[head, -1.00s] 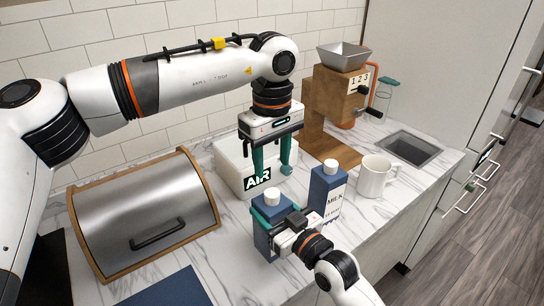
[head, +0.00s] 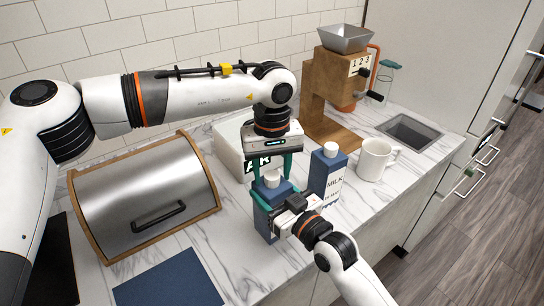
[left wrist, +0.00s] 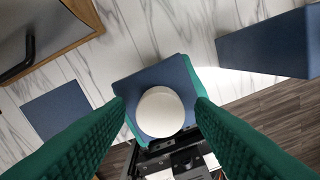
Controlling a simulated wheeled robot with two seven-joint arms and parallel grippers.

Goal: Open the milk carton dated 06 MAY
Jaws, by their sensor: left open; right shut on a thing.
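A blue milk carton with a white round cap (head: 272,180) stands upright on the counter; its date is not visible. My right gripper (head: 269,199) is shut around the upper part of this carton from the front. My left gripper (head: 272,174) points down from above, open, with its fingers on either side of the cap. In the left wrist view the cap (left wrist: 160,112) lies between the spread fingertips, with a gap on each side. A second blue carton (head: 326,178) stands to the right, labelled MILK, with a date line too small to read for sure.
A white box (head: 232,150) marked with letters stands behind the left arm. A steel bread box (head: 145,200) is at left, a blue mat (head: 168,283) in front. A white mug (head: 373,160), a wooden grinder (head: 328,95) and a sink (head: 409,131) are at right.

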